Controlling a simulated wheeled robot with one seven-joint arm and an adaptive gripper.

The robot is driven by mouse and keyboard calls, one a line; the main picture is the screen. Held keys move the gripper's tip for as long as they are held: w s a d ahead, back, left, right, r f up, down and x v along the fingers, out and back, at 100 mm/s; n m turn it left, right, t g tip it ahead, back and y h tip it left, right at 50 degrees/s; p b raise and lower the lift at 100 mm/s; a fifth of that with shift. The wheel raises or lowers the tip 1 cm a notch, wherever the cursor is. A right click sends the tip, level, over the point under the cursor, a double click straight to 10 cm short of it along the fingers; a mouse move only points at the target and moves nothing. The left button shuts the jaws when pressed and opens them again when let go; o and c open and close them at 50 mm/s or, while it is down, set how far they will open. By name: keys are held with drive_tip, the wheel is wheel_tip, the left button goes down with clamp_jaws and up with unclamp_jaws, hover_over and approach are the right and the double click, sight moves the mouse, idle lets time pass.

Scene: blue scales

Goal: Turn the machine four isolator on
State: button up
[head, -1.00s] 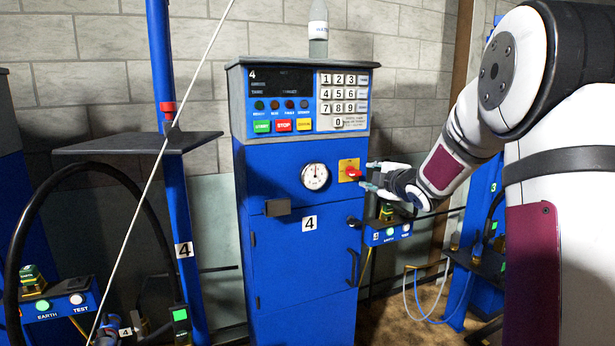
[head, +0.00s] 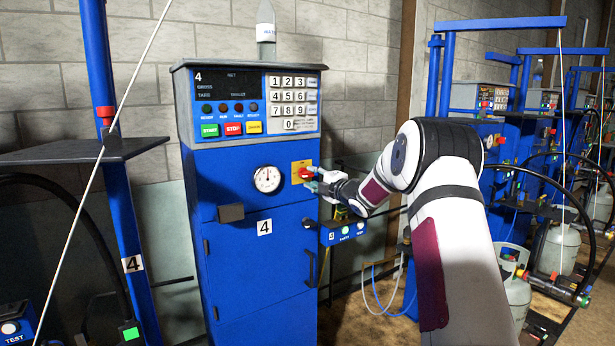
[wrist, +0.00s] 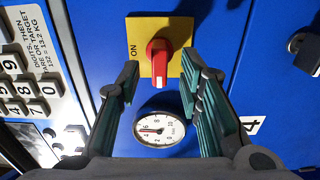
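The machine four isolator is a red rotary knob (wrist: 159,56) on a yellow plate (wrist: 178,30) on the blue cabinet front. In the wrist view its handle lies crosswise to the "ON" lettering, which is at the plate's left edge. In the head view the yellow plate (head: 299,166) is right of the dial, and the knob is partly covered by my gripper. My gripper (wrist: 160,68) is open, with one finger on each side of the knob's lower part. Whether the fingers touch the knob I cannot tell.
A small blue earth/test box (head: 343,232) is just beyond my gripper. More scales and gas cylinders (head: 510,290) stand at the right.

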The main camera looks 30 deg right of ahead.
sight(309, 176)
drive_tip(key=shift+w+a, duration=0.1)
drive_tip(key=shift+w, duration=1.85)
clamp_jaws()
